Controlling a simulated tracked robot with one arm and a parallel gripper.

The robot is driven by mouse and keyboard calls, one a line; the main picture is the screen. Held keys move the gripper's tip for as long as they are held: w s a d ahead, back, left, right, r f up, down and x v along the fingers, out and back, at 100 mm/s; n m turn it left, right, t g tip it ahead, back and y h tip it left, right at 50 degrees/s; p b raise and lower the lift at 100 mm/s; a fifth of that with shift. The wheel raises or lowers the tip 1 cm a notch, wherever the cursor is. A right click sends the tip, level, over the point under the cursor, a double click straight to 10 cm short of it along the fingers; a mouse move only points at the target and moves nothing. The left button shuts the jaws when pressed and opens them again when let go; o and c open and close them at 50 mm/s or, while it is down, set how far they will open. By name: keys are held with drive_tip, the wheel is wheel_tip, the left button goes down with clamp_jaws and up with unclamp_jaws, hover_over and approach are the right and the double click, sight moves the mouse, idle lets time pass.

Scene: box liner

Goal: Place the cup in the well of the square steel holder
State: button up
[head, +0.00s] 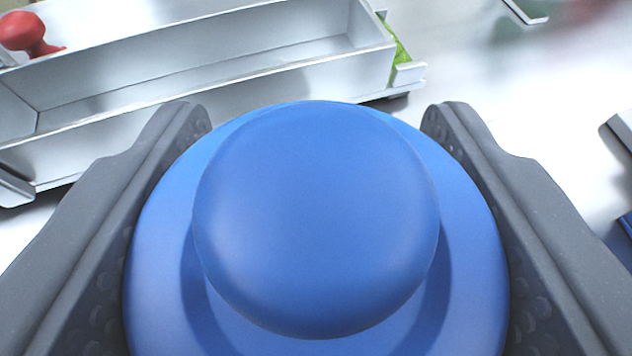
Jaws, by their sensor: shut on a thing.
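My gripper (315,118) has one dark grey padded finger on each side of a large blue round piece, which I take to be the cup (315,215). The fingers are shut on its wide body. A smooth domed knob on the cup faces the camera. The cup fills the lower middle of the head view and hides what lies beneath it. I cannot pick out the square steel holder or its well for certain. A metal edge (622,128) shows at the right border, cut off by the frame.
A long, open steel trough (215,100) lies across the upper left, beyond my left finger. A red knobbed piece (24,32) is at the top left corner. A green piece (397,50) sits at the trough's right end. Bare bright surface (510,105) lies at the upper right.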

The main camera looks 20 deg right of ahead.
wheel_tip(320, 180, down, 2)
drive_tip(key=shift+f, duration=0.15)
drive_tip(key=o, duration=1)
drive_tip(key=shift+s+a+r, duration=0.15)
drive_tip(key=shift+s+r, duration=0.2)
drive_tip(key=shift+s, duration=0.2)
drive_tip(key=v, duration=1)
drive_tip(key=shift+s+a, duration=0.15)
drive_tip(key=shift+s, duration=0.2)
